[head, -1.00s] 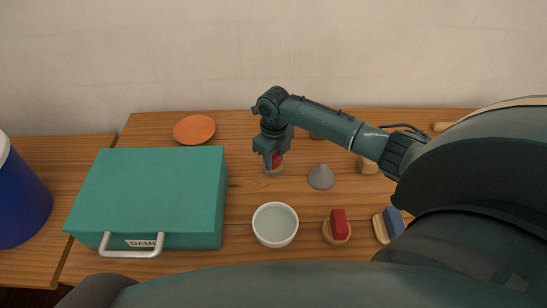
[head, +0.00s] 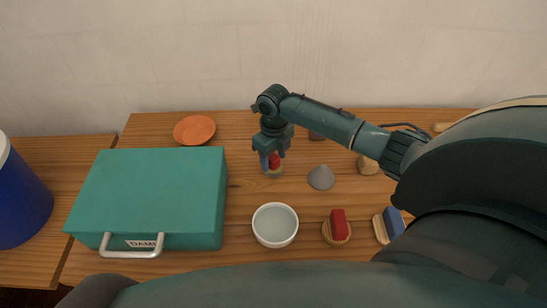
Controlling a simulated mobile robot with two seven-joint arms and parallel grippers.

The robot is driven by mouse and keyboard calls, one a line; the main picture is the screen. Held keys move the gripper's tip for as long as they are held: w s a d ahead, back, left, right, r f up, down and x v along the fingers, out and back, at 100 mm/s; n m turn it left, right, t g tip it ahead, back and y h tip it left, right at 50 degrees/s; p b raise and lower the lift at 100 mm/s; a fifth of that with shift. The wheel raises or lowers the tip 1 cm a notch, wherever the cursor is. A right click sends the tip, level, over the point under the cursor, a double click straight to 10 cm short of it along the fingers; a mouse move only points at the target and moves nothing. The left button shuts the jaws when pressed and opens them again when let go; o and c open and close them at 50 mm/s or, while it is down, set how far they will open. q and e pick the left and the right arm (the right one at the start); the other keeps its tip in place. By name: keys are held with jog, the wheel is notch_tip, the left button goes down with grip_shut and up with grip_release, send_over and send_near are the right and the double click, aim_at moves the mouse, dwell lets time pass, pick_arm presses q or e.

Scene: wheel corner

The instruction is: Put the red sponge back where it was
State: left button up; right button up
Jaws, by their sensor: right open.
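A red block (head: 338,219), which looks like the red sponge, sits on a round wooden piece (head: 337,236) at the front, right of the white bowl. My right gripper (head: 270,157) is open and points down behind the bowl, well away from that block. At its fingers is another small red thing (head: 275,161), standing on a small pale round base (head: 273,173). The fingers partly hide this red thing, and I cannot tell whether they touch it or what it is. My left gripper is out of view.
A white bowl (head: 275,225) stands in front of my right gripper. A green case (head: 150,190) fills the left. A grey cone (head: 321,178), a blue block (head: 394,221) on wood and an orange plate (head: 195,129) stand around. Bare wood lies between plate and gripper.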

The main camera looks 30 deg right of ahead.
aim_at(273, 157)
notch_tip(273, 157, up, 11)
jog(key=shift+r, duration=0.2)
jog(key=shift+f, duration=0.1)
dwell(0.5)
